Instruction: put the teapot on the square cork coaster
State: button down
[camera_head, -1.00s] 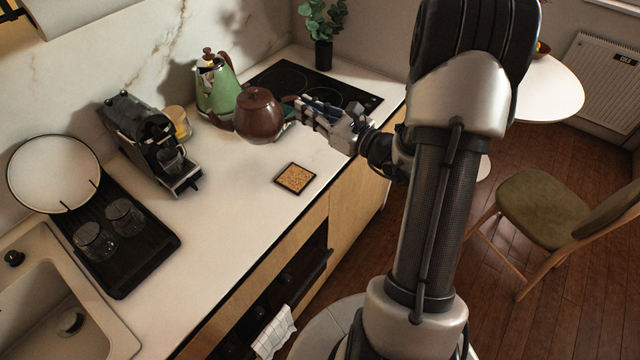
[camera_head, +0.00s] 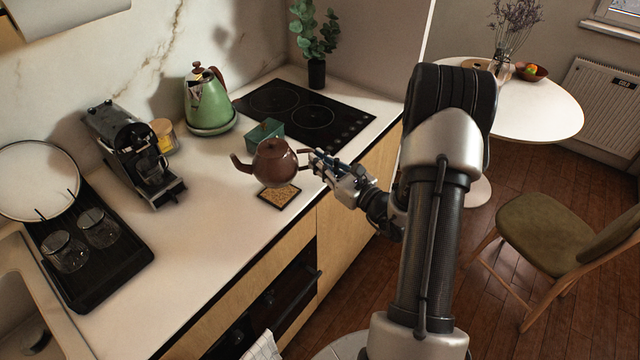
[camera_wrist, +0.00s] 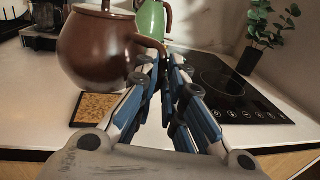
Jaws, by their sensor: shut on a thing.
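The brown teapot (camera_head: 274,162) is upright, held by its handle side in my gripper (camera_head: 318,160), with its spout pointing left in the head view. The square cork coaster (camera_head: 281,195) lies on the counter, just below and in front of the teapot in the head view; the teapot hides its back part. In the wrist view my gripper (camera_wrist: 165,62) is shut at the teapot's handle, the teapot (camera_wrist: 95,45) fills the upper left, and the coaster (camera_wrist: 95,108) shows beneath it. The teapot appears raised above the counter; the exact gap cannot be told.
A green box (camera_head: 264,135) stands close behind the teapot. A green kettle (camera_head: 207,103) stands farther back, beside the black hob (camera_head: 300,112). A coffee machine (camera_head: 133,155) and a black tray (camera_head: 92,262) with glasses are to the left. The counter's front left is clear.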

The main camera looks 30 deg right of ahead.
jog(key=shift+f+b, duration=0.75)
jog(key=shift+f, duration=2)
jog(key=shift+f, duration=0.2)
jog(key=c, duration=1.7)
grip_release()
